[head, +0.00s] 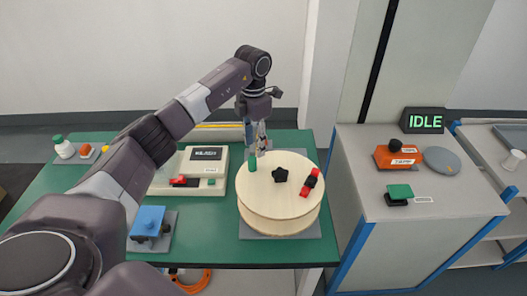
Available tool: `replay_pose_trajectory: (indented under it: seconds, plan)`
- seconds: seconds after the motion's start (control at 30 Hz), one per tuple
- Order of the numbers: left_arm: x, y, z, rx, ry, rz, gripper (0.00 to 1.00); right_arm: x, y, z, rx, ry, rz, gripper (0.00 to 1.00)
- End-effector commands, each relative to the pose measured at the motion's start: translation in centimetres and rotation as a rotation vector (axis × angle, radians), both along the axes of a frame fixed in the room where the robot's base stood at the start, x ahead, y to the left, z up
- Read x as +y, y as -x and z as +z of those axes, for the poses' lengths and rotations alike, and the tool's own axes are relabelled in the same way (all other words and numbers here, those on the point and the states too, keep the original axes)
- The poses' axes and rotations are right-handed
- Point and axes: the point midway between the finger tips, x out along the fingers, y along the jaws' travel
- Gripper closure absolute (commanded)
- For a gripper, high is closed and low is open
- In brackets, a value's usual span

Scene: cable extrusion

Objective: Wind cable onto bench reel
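The bench reel (281,212) is a wide pale wooden drum on a grey plate at the right end of the green bench. On its top are a black star knob (280,174), a red and black clamp-like part (311,182) and a green peg (253,164) near the left rim. My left gripper (261,149) points down just behind the green peg at the reel's back left. I cannot tell whether its fingers are apart or touch anything. No cable shows clearly on the reel. My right gripper is out of view.
A beige device (202,160) with a small display and red switch stands left of the reel. A blue block fixture (150,222) is at the front. An orange cable coil (192,279) shows below the bench. A grey cabinet (382,230) carries an IDLE display (424,121).

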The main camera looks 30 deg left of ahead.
Motion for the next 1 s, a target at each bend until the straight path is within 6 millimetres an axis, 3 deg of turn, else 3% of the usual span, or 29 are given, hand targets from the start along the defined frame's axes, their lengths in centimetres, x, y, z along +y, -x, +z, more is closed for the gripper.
replay_pose_trajectory:
  seconds: [0.07,0.13,0.33,0.47,0.57,0.8,0.9,1.0]
  plan:
    - [0.2,0.1,-0.4,0.005,-0.003,0.002,0.61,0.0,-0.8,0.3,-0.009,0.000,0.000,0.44]
    - [0.1,0.2,-1.1,0.007,-0.002,0.001,0.61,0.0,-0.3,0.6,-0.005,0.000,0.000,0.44]
    - [0.0,0.2,-4.4,0.008,0.000,0.001,0.61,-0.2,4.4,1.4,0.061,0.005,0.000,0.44]
    - [0.0,0.2,-6.2,0.005,0.000,0.000,0.61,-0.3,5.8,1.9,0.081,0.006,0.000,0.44]
    - [0.1,0.1,-7.1,0.003,0.001,0.001,0.61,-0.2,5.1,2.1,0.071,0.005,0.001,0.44]
    - [0.1,0.1,-7.7,0.002,-0.001,0.000,0.61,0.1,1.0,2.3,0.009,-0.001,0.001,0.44]
    - [0.1,0.1,-7.7,0.002,-0.001,0.000,0.61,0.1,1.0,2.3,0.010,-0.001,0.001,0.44]
    - [0.1,0.1,-7.7,0.002,-0.001,0.000,0.72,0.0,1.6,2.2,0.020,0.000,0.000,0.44]
